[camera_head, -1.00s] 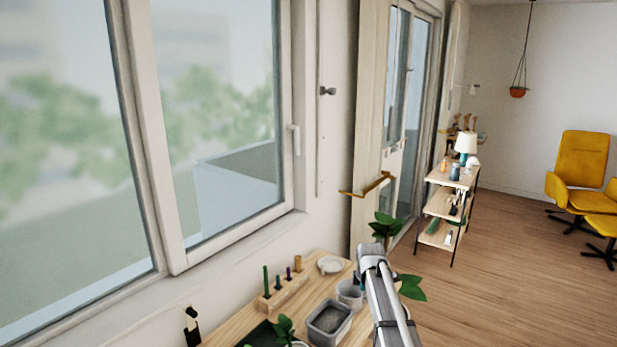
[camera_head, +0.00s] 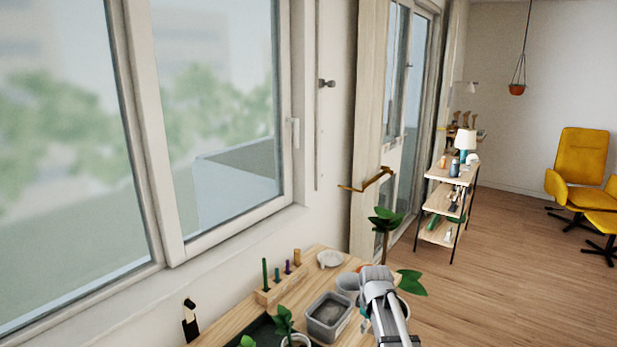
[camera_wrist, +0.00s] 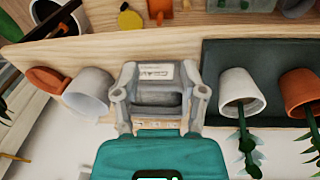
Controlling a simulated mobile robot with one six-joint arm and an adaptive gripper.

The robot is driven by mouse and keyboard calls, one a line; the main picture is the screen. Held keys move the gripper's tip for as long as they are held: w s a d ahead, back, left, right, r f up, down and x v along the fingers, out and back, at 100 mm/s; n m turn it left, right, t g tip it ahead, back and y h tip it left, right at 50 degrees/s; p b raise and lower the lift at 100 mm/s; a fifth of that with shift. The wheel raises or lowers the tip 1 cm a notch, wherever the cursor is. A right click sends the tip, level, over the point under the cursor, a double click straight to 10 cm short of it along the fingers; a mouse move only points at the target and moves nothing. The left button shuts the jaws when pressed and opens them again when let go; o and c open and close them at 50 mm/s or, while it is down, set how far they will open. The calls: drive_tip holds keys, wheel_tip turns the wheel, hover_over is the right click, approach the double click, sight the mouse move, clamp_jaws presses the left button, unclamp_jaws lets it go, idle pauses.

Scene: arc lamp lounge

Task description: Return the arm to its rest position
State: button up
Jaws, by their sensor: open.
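My arm's grey end (camera_head: 380,290) shows in the head view, over the right side of the wooden bench (camera_head: 232,318), with a bit of teal beside it. My gripper (camera_wrist: 158,100) shows in the wrist view with its two grey fingers apart. I see nothing held between them. It is above the bench, beside a white pot (camera_wrist: 88,92) on the left and a dark tray (camera_wrist: 222,60) on the right. The gripper's tips cannot be made out in the head view.
A grey tub (camera_head: 327,318), a peg block (camera_head: 280,288) and a white dish (camera_head: 330,259) stand on the bench near my arm. A leafy plant (camera_head: 386,222) rises behind it. The window is on the left. Open floor (camera_head: 500,290) lies to the right.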

drive_tip(key=s+f+m+g+b, duration=0.1)
drive_tip(key=s+f+m+b, duration=0.2)
drive_tip(key=s+m, duration=0.7)
drive_tip(key=s+f, duration=0.1)
drive_tip(key=s, duration=0.5)
drive_tip(key=shift+s+a+f+g+b, duration=0.15)
drive_tip(key=shift+s+f+g+b, duration=0.05)
drive_tip(key=shift+s+g+b, duration=0.15)
idle(0.6)
